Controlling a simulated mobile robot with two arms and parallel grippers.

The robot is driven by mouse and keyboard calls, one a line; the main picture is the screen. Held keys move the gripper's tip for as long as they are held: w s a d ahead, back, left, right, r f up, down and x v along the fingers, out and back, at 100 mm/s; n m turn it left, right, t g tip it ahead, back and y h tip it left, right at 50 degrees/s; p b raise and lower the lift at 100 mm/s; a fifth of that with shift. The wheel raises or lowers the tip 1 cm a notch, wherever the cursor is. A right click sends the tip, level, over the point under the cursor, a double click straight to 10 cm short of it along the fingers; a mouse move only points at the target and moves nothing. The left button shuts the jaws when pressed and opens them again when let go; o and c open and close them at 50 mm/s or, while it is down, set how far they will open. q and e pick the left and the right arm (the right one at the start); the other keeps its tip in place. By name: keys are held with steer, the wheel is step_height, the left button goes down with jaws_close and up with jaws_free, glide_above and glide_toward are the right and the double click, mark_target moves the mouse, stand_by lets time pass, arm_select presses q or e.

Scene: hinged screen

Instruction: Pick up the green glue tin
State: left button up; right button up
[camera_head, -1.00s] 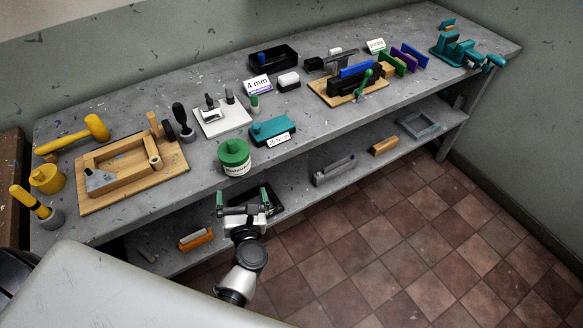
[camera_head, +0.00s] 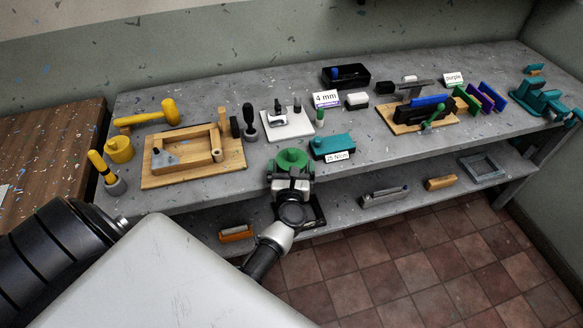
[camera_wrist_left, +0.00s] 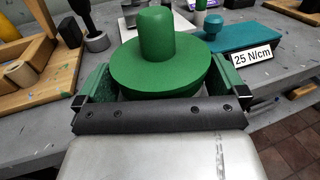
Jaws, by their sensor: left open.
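The green glue tin (camera_head: 291,158) stands upright near the front edge of the bench. In the head view its round green lid and knob show, while my gripper hides its lower part. In the left wrist view the lid and knob of the tin (camera_wrist_left: 158,62) fill the middle. My left gripper (camera_head: 290,178) is open at the near side of the tin. In the left wrist view the green fingers of the gripper (camera_wrist_left: 160,92) stand left and right of the tin, below the lid's rim. I cannot tell whether they touch it. My right gripper is not in view.
A teal block with a 25 N/cm label (camera_head: 332,147) stands close to the tin's right. A wooden frame on a board (camera_head: 236,160) lies to its left. A white-based tool (camera_head: 288,123) stands behind. A lower shelf (camera_head: 345,202) runs under the bench top.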

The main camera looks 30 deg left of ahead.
arm_select(q)
steer(key=shift+c, duration=0.3)
steer(key=c, duration=1.5)
steer(key=shift+r, duration=0.1)
step_height(320, 180, up, 10)
steer(key=p, duration=0.8)
steer(key=shift+s+d+h+b, duration=0.1)
steer(key=shift+s+h+b, duration=0.2)
steer(key=shift+s, duration=0.1)
steer(key=s+d+r+m+t+h+b, duration=0.1)
steer(key=s+d+m+h+b, duration=0.1)
steer(key=s+d+h, duration=0.1)
steer(key=s+d+r+m+t+h+b, duration=0.1)
steer(key=s+d+m+h+b, duration=0.1)
steer(key=s+d, duration=0.4)
steer(key=s+d+r+m+t+h+b, duration=0.1)
steer(key=s+d+m+h+b, duration=0.1)
steer(key=s+d+h+b, duration=0.2)
steer(key=shift+s+d, duration=0.15)
steer(key=shift+s, duration=0.4)
